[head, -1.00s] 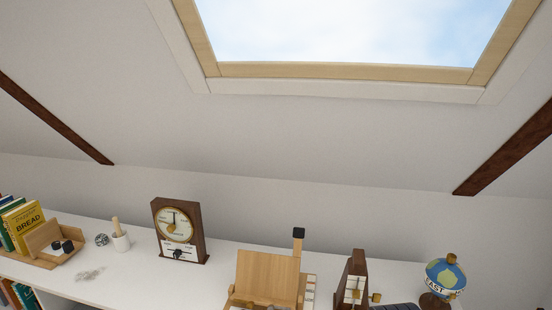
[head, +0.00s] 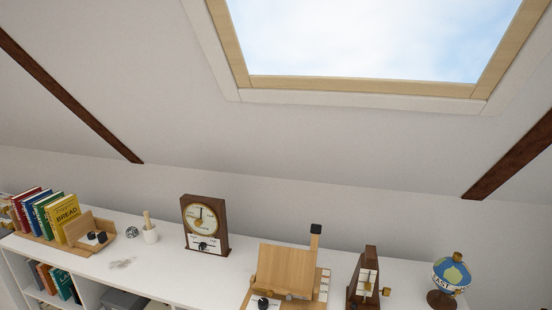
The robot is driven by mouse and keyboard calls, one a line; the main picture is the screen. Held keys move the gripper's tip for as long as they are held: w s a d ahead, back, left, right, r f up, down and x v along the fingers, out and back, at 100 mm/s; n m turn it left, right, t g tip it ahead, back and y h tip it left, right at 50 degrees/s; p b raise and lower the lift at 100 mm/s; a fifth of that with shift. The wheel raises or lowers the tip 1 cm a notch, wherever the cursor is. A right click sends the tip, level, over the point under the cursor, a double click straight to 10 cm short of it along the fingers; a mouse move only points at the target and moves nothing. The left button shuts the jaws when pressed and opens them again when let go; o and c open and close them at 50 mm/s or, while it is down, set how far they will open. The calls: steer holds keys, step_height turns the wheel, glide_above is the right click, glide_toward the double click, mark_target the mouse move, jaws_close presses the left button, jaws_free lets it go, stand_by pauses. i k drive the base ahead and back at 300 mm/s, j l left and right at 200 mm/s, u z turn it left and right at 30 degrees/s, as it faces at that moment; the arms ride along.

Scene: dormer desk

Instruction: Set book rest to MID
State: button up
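The wooden book rest (head: 286,268) stands on the white desk right of centre in the head view. Its tilted panel leans back, and a dark-tipped upright lever (head: 316,232) rises at its right rear. A pale strip with small markings (head: 324,285) runs along its right side; the markings are too small to read. A dark knob on a white plate (head: 263,303) sits at its front left. Which setting the rest stands at I cannot tell. My gripper is not in view.
A wooden clock (head: 205,224) stands left of the rest. A metronome-like wooden piece (head: 364,280) and a globe (head: 451,276) stand to its right. A sloped ceiling hangs behind.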

mark_target(284, 271)
steer(key=j, duration=0.1)
steer(key=i+l, duration=0.25)
steer(key=i, duration=0.25)
steer(key=i+l+z, duration=0.1)
steer(key=i, duration=0.35)
steer(key=l, duration=0.1)
